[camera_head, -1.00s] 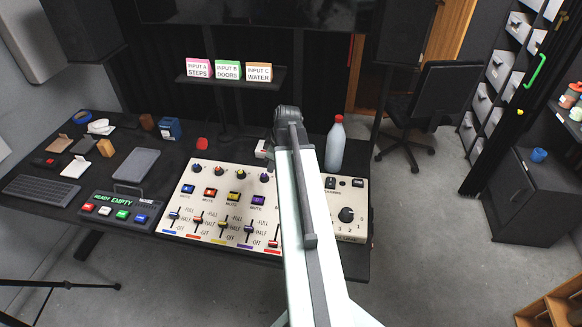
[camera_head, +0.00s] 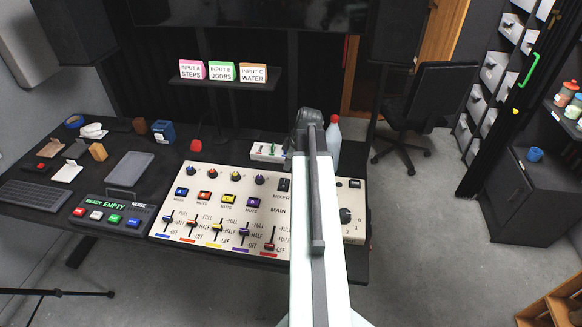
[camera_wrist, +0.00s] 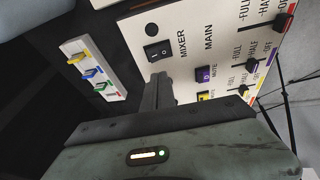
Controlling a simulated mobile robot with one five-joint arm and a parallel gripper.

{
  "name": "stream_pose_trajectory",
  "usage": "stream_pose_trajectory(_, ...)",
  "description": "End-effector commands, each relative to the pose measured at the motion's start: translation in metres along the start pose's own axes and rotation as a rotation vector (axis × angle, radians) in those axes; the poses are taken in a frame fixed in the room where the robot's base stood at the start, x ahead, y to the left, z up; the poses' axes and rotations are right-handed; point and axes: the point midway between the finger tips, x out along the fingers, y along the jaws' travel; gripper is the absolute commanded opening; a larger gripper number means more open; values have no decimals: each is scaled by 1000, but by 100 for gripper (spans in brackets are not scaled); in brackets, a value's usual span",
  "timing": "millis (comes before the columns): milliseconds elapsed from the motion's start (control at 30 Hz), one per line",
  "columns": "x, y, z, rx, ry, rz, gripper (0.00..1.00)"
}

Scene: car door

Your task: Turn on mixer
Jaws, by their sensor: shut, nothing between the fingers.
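The cream mixer panel (camera_head: 215,236) lies on the dark desk, with coloured mute buttons, knobs and sliders. Its black MIXER rocker switch (camera_head: 284,185) shows just left of my arm in the head view. In the wrist view the rocker switch (camera_wrist: 158,51) sits above the label side of the panel, beside the word MIXER. My gripper (camera_wrist: 158,82) is shut and empty, its fingertips pointing toward the switch and appearing just below it in the picture. I cannot tell whether they touch the panel. In the head view my arm hides the fingers and part of the panel.
A white strip with coloured switches (camera_wrist: 93,70) lies beyond the panel. A clear bottle with a red cap (camera_head: 333,143) stands close behind my arm. A button box (camera_head: 112,213) and keyboard (camera_head: 35,195) are left. A shelf holds input cards (camera_head: 222,72).

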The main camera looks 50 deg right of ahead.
Motion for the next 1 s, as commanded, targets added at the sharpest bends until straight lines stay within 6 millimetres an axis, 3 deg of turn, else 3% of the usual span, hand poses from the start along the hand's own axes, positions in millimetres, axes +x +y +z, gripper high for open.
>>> stream_pose_trajectory(33, 22, -1, 3, 0, 0, 0, 0)
stream_pose_trajectory(100, 38, -1, 3, 0, 0, 0, 0)
stream_pose_trajectory(400, 90, 9, 10, 2, 0, 0, 0)
stream_pose_trajectory(800, 91, 12, 11, 2, 0, 0, 0)
stream_pose_trajectory(1000, 104, 11, -9, -11, 0, -72, 0)
